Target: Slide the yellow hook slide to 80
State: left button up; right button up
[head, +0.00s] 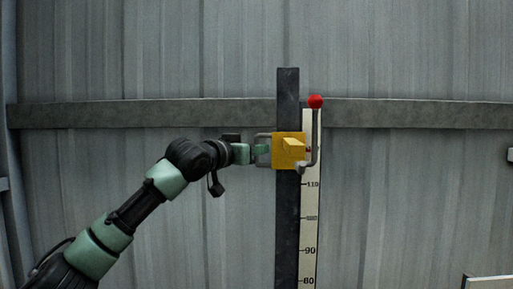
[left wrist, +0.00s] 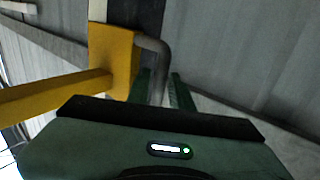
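The yellow hook slide (head: 289,150) sits on a dark upright post (head: 287,225), high up, above the 110 mark. Its yellow hook sticks out to the front; in the left wrist view the slide (left wrist: 112,55) shows close up. A grey bent handle (left wrist: 152,46) comes off its left side. My left gripper (head: 262,153) is at this handle, and its two green fingers (left wrist: 164,90) lie close on either side of the bar, apparently shut on it. The white scale (head: 308,232) beside the post reads 110, 90 and 80 downward; the 80 is near the bottom edge. My right gripper is not in view.
A lever with a red knob (head: 316,101) stands at the right of the slide. A horizontal grey beam (head: 420,114) crosses the corrugated wall behind. The post below the slide looks clear. A pale-edged object (head: 488,282) shows at the bottom right.

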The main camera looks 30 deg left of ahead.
pick_arm(q)
grip_shut()
dwell(1.4)
